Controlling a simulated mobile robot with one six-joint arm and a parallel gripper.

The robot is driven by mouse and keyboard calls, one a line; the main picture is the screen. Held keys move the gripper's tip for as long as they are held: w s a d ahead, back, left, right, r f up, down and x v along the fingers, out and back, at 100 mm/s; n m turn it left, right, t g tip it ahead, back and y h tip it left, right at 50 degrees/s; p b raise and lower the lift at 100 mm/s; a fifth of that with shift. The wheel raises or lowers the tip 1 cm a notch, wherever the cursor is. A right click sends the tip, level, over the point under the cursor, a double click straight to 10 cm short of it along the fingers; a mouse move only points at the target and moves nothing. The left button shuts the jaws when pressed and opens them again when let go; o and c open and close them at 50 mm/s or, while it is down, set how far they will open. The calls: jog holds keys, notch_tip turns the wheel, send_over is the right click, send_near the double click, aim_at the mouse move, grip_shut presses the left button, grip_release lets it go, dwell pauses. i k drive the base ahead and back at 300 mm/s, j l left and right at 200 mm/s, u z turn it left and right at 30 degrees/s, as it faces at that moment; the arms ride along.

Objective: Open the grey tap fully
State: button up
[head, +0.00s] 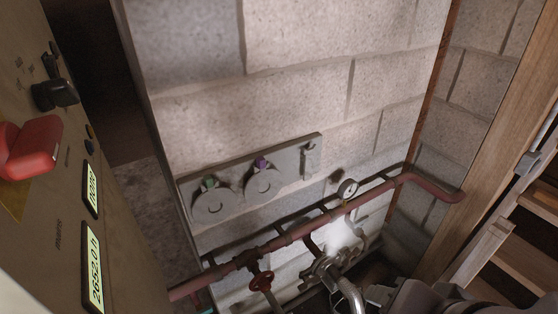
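No part is clearly marked as the grey tap.
A reddish pipe (300,229) crosses the block wall, with a gauge (347,188) and a red handwheel (262,281). Above is a grey plate (285,157) with two grey discs and a small upright fitting. A control panel (62,190) stands left; wooden framing (500,140) stands right.

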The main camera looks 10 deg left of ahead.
aim_at(359, 223)
jog(key=i+l+u, duration=0.15)
jog(key=i, duration=0.35)
jog(key=i+l+u, duration=0.15)
jog(key=i+l, duration=0.2)
jog(key=i, duration=0.15)
